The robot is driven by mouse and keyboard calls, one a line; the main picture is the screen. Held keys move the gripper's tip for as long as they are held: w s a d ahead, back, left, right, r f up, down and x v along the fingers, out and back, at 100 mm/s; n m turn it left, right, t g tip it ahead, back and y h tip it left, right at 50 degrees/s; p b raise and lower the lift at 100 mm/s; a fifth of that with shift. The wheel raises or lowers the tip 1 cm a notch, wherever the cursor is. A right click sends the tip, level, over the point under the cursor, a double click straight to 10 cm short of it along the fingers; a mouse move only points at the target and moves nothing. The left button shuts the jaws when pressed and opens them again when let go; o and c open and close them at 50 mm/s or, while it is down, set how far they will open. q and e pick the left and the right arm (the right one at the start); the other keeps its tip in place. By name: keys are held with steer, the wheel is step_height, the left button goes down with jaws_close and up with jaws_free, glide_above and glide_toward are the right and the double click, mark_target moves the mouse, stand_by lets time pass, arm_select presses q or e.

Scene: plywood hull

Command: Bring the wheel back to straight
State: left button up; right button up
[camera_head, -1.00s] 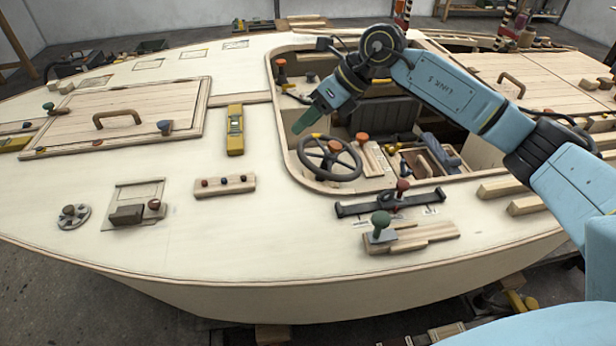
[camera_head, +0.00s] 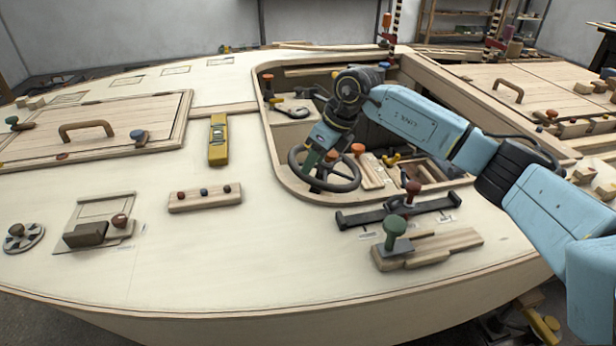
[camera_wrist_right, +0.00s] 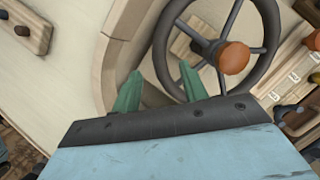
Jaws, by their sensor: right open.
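The wheel (camera_head: 346,182) is a dark steering wheel with spokes and an orange knob at its middle. It sits at the near left corner of the cockpit opening. In the right wrist view the wheel (camera_wrist_right: 262,75) is at the upper right, and its orange knob (camera_wrist_right: 232,57) faces the camera. My right gripper (camera_head: 311,162) is over the left part of the wheel, pointing down. My left gripper is not in view.
The cockpit's raised wooden edge (camera_head: 288,178) curves round the wheel's left side. A black latch bar (camera_head: 380,214) and a green-knobbed block (camera_head: 420,248) lie on the near deck. A yellow level (camera_head: 218,140) lies left.

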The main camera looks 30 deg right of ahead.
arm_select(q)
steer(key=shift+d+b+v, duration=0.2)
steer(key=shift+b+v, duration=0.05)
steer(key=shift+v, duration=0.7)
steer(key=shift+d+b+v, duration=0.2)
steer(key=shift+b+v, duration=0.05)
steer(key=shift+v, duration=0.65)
arm_select(e)
steer(key=shift+x, duration=2.3)
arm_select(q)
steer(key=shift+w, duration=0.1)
arm_select(e)
jaws_close()
